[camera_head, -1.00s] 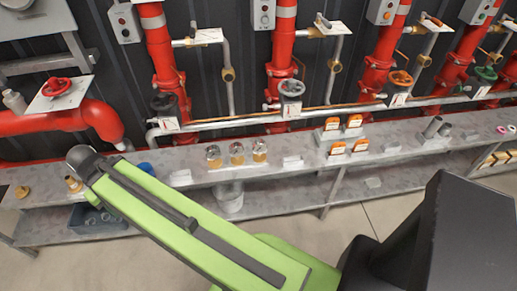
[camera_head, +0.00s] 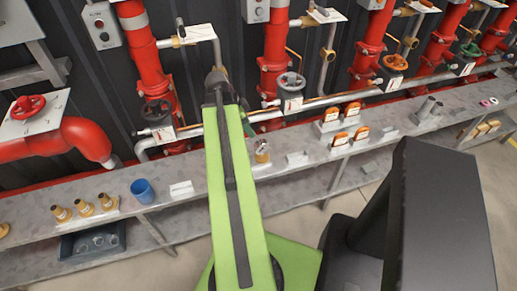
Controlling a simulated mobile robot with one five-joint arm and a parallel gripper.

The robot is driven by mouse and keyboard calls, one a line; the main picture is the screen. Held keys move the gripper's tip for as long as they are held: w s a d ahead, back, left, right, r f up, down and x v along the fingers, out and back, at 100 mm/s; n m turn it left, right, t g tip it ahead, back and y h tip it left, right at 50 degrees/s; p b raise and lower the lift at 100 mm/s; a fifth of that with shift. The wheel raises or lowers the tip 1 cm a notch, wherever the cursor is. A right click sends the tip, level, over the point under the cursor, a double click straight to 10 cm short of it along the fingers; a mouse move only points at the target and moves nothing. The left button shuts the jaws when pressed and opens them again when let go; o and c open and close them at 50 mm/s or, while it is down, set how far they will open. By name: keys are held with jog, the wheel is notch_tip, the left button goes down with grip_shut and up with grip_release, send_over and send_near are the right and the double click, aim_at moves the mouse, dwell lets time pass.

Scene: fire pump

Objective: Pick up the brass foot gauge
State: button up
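A small gauge with a round glassy top and a brass-coloured lower part (camera_head: 262,150) stands on the grey shelf (camera_head: 180,208), just right of my green arm. Any gauges beside it are hidden behind the arm. My arm reaches up the picture across the shelf, and its dark far end shows in front of the pipes. I cannot make out gripper fingers or anything held.
Three brass fittings (camera_head: 84,207) and a blue cup (camera_head: 143,191) stand on the shelf at left. Orange-topped blocks (camera_head: 341,138) and grey cylinders (camera_head: 427,107) stand at right. Red pipes (camera_head: 145,65) and valves rise behind. A dark bin (camera_head: 92,242) sits below.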

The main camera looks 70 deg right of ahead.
aim_at(259, 142)
jog(key=b+x, duration=1.1)
jog(key=x, duration=0.1)
jog(key=shift+w+a+f, duration=0.1)
jog(key=shift+w+f, duration=0.05)
jog(key=shift+f, duration=0.05)
jog(key=shift+f+b, duration=0.1)
jog(key=shift+b, duration=0.2)
jog(key=b+x, duration=0.4)
jog(key=x, duration=0.1)
jog(key=shift+s+d+b, duration=0.25)
jog(key=shift+d+b, duration=0.05)
jog(key=shift+b, duration=0.05)
grip_shut()
